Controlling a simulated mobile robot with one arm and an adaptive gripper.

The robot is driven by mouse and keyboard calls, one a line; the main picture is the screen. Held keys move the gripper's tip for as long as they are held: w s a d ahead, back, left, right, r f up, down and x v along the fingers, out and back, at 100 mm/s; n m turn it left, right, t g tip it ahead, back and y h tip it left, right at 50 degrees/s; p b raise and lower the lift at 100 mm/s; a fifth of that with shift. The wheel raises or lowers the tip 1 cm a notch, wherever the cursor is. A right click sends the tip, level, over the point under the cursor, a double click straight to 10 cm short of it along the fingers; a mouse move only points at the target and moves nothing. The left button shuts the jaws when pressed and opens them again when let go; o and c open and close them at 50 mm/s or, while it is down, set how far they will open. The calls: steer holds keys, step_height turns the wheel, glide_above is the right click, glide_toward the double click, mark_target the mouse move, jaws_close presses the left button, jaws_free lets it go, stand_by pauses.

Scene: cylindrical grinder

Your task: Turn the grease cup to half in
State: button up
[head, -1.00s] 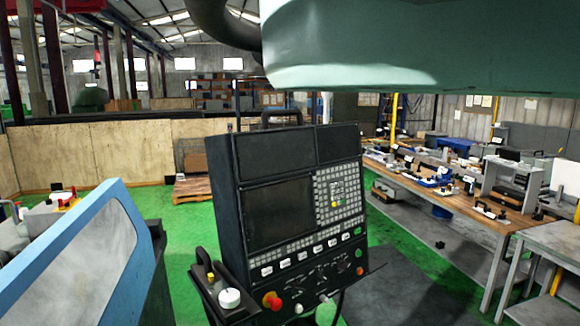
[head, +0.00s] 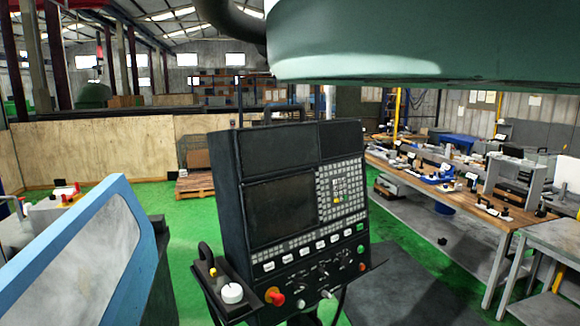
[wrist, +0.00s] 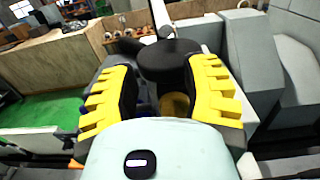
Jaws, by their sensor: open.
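My gripper (wrist: 163,68) shows in the wrist view with its two yellow, ridged fingers spread apart. A round black cap-like part (wrist: 168,56) lies between and just beyond the fingertips. A small brass-coloured round part (wrist: 175,105) shows below it, between the fingers and partly hidden by the pale hand body. One of these may be the grease cup, but I cannot tell which, nor how far in it is turned. I cannot tell whether the fingers touch the black part. The head view does not show the gripper or a clear grease cup.
A black control console (head: 228,200) stands in the middle of the head view. A blue-framed panel (head: 75,255) is at left. A wooden workbench (head: 450,195) with parts is at right. In the wrist view, grey machine blocks (wrist: 250,60) stand close on the right.

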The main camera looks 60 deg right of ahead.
steer(key=shift+w+d+r, duration=0.15)
steer(key=shift+d+r, duration=0.05)
steer(key=shift+r, duration=0.5)
steer(key=shift+w+d+r, duration=0.15)
steer(key=shift+r, duration=0.55)
steer(key=shift+r, duration=0.1)
